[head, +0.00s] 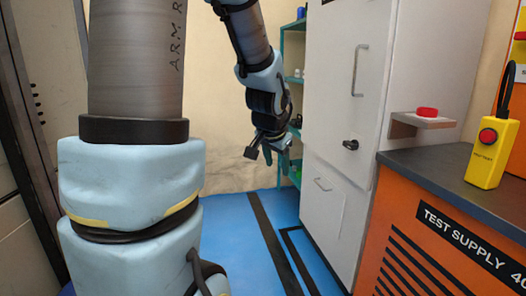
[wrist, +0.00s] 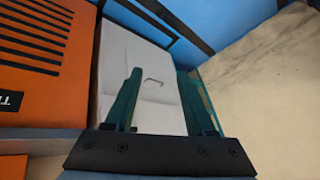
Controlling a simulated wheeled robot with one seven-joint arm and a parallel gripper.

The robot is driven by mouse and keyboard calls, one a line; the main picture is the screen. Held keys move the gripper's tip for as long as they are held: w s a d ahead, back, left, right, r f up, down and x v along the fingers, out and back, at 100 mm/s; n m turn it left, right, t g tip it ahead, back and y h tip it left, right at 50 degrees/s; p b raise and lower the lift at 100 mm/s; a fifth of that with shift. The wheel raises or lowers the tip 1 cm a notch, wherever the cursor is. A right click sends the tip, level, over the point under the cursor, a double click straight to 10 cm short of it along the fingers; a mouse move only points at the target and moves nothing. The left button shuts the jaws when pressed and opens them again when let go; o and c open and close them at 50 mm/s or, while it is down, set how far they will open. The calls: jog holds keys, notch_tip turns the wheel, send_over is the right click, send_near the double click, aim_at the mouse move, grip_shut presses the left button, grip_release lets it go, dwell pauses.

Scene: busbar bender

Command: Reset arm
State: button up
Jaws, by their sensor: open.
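My gripper (head: 276,152) hangs from my arm in the middle of the head view, in front of the wall and left of the white cabinet. It is open and empty, and the head view shows it apart from the cabinet. In the wrist view, the two green fingers of my gripper (wrist: 158,95) stand apart with nothing between them. Behind them is the white cabinet front with a small handle (wrist: 154,81). My upper arm link fills the left of the head view and hides what is behind it.
The white cabinet (head: 333,75) has handles and a black latch (head: 350,145). A green shelf (head: 292,45) stands behind it. At right are an orange test supply unit (head: 440,240), a yellow push-button box (head: 487,155) and a red button (head: 427,112) on a ledge. Blue floor (head: 240,230) is clear.

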jog(key=s+a+f+n+g+y, duration=0.1)
jog(key=s+a+f+n+g, duration=0.15)
jog(key=s+a+n, duration=0.35)
jog(key=s+a+f+n+g, duration=0.1)
jog(key=s+a+f+g, duration=0.1)
jog(key=s+a+f, duration=0.45)
notch_tip(320, 180, up, 22)
jog(key=s+d+p, duration=0.1)
jog(key=d+p, duration=0.1)
jog(key=p, duration=1.7)
jog(key=shift+f+p, duration=0.25)
jog(key=shift+p, duration=0.05)
jog(key=shift+d, duration=0.1)
